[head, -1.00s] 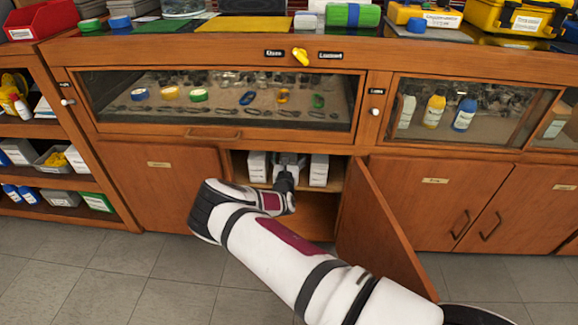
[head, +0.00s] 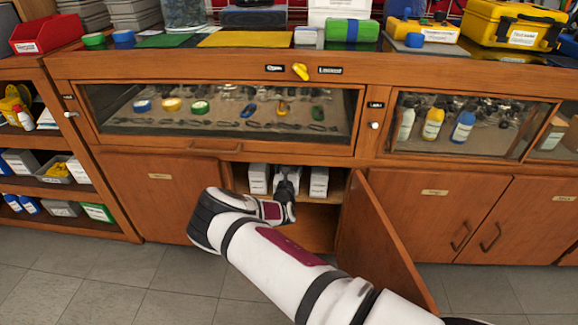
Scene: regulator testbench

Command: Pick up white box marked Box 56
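Inside the open cabinet, white boxes stand on the upper shelf. One white box (head: 259,178) is at the left and one white box (head: 319,182) is at the right. A middle white box (head: 292,172) shows only in part behind my gripper (head: 286,181). My gripper reaches into the cabinet in front of the middle box. The box labels are too small to read, so I cannot tell which is Box 56. My fingers are too small and partly hidden to show whether they are closed on the box.
The open cabinet door (head: 382,240) swings out at the right of the opening, close to my arm. The cabinet's lower space (head: 312,228) looks empty. A glass display case (head: 220,112) is above. Shelves (head: 60,187) with bins stand at the left.

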